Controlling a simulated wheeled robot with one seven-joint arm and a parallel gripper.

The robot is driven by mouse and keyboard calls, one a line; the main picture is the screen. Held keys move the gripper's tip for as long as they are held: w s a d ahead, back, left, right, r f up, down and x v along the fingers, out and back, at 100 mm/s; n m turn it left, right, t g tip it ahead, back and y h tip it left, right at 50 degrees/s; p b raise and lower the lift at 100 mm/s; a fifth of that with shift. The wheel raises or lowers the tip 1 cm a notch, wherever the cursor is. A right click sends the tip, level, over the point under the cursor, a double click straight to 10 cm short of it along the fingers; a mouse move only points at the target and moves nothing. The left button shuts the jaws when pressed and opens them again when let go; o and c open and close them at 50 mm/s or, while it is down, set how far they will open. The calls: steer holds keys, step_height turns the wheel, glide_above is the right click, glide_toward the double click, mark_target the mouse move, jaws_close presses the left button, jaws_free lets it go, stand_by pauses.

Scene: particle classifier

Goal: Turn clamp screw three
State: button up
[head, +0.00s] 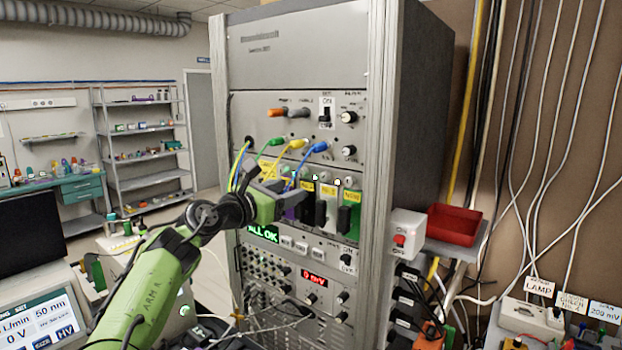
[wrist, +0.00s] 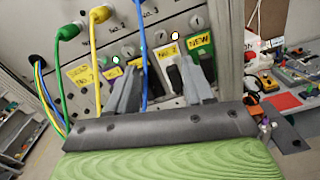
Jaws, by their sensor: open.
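Round metal clamp screws sit in a row above the module slots on the rack front. In the wrist view one is at the upper right (wrist: 197,21) above the "NEW" label, and another lies left of it, near a white light. I cannot tell for certain which is clamp screw three. My gripper (head: 297,196) is in front of the slots, and its two grey fingers (wrist: 168,66) are apart, pointing at the panel below the screw row. Nothing is clearly held. The blue cable (wrist: 143,65) hangs across the view between the fingers. The fingers hide parts of the modules.
Green, yellow and blue cables (head: 290,149) loop from the panel close to my gripper. Black-handled modules (head: 348,215) stick out below the screws. A white switch box (head: 406,232) and a red bin (head: 454,225) stand right of the rack.

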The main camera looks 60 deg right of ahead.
mark_target(323, 177)
steer(key=d+p, duration=0.1)
steer(key=d, duration=0.3)
steer(key=s+d+p, duration=0.1)
steer(key=d, duration=0.3)
steer(key=s+d+p, duration=0.1)
steer(key=d, duration=0.3)
steer(key=shift+s+d, duration=0.15)
steer(key=shift+d, duration=0.05)
steer(key=shift+a, duration=0.1)
jaws_close()
